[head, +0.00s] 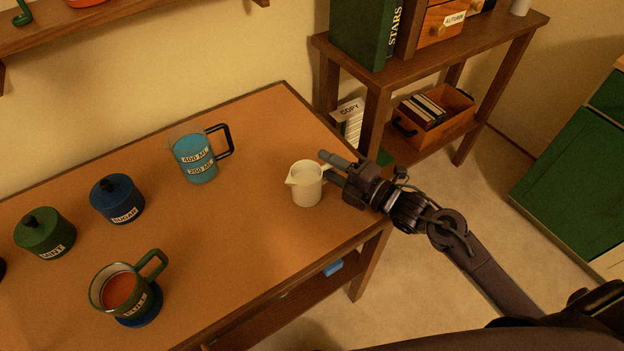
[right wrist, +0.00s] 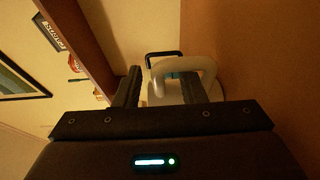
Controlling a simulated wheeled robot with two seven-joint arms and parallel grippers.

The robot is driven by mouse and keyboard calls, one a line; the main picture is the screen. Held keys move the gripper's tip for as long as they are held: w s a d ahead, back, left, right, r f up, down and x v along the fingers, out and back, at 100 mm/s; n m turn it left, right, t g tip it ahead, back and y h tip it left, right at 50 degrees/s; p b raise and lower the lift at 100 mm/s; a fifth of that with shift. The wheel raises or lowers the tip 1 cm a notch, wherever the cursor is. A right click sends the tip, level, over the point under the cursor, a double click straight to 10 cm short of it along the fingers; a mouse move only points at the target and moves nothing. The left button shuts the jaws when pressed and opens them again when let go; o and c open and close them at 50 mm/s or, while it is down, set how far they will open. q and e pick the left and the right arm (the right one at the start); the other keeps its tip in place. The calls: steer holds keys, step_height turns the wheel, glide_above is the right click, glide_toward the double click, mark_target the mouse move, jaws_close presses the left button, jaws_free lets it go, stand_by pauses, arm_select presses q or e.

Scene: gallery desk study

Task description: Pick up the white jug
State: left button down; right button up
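The white jug (head: 304,186) stands upright near the right end of the wooden desk, its spout to the left and its handle to the right. My right gripper (head: 328,166) is at the jug's handle side, its two fingers pointing left and spread apart. In the right wrist view the open fingers (right wrist: 160,88) show in front of the jug's pale looped handle (right wrist: 190,64), with part of the jug body visible between them. I cannot tell whether a finger touches the handle. My left gripper is not in view.
A measuring jug with blue liquid (head: 195,158) stands behind and left of the white jug. A blue sugar pot (head: 118,199), a green pot (head: 45,233) and a mug (head: 123,288) stand farther left. A shelf unit (head: 430,60) stands behind my right gripper. The desk's front middle is clear.

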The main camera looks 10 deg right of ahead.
steer(key=shift+w+a, duration=0.2)
jaws_close()
steer(key=shift+r, duration=0.1)
stand_by(0.4)
step_height(320, 180, up, 20)
stand_by(0.4)
